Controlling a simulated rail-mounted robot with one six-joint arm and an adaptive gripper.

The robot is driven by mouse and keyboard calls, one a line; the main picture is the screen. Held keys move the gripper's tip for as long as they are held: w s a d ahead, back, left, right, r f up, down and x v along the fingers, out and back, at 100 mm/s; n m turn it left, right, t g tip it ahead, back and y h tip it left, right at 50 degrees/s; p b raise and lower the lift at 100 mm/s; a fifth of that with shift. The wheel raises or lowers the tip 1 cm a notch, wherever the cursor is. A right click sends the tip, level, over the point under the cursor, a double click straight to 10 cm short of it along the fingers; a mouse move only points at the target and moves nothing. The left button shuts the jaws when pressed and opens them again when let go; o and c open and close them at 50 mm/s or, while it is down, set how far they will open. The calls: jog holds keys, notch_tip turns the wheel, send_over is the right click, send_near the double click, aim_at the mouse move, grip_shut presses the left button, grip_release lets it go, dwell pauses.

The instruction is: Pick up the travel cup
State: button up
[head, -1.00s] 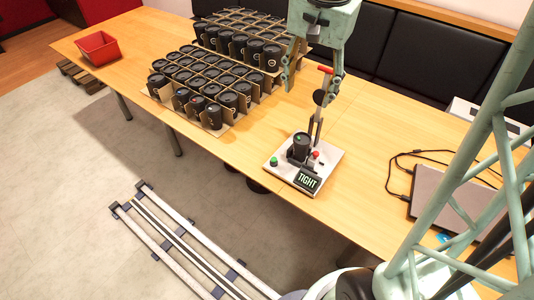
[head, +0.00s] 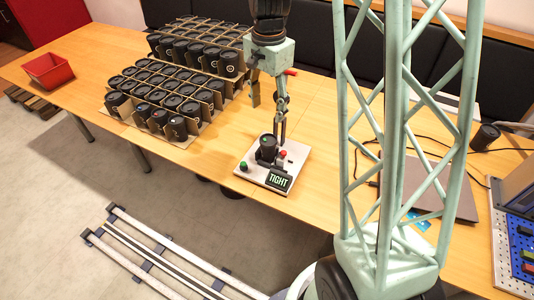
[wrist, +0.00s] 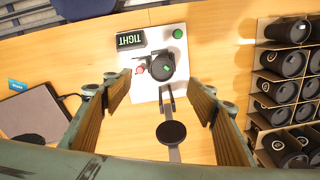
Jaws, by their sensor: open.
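A black travel cup (head: 267,148) stands in the clamp fixture (head: 297,158), whose small display reads TIGHT (head: 279,182). In the wrist view the cup (wrist: 162,67) shows from above near the top centre, on the pale fixture plate (wrist: 147,88). My gripper (head: 268,97) is open and empty, above and behind the cup in the head view. In the wrist view its two fingers (wrist: 160,92) are spread wide to the left and right, with the cup between and beyond them. The fixture's upright lever, with a black round part (wrist: 171,133), also shows between the fingers.
Many black cups stand in cardboard dividers (head: 127,112) to the left. A red bin (head: 48,70) is at the far left. A laptop (head: 440,190) and cables lie to the right.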

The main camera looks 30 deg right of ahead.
jog(key=m, duration=0.1)
send_over(268, 142)
jog(key=shift+d+f, duration=0.2)
jog(key=shift+f, duration=2)
jog(key=shift+f, duration=0.15)
jog(key=shift+f+b, duration=0.35)
jog(key=shift+f, duration=3.8)
jog(key=shift+f, duration=0.15)
jog(key=shift+a+f+b, duration=0.1)
jog(key=shift+f+b, duration=0.2)
jog(key=shift+f, duration=2.15)
jog(key=c, duration=0.7)
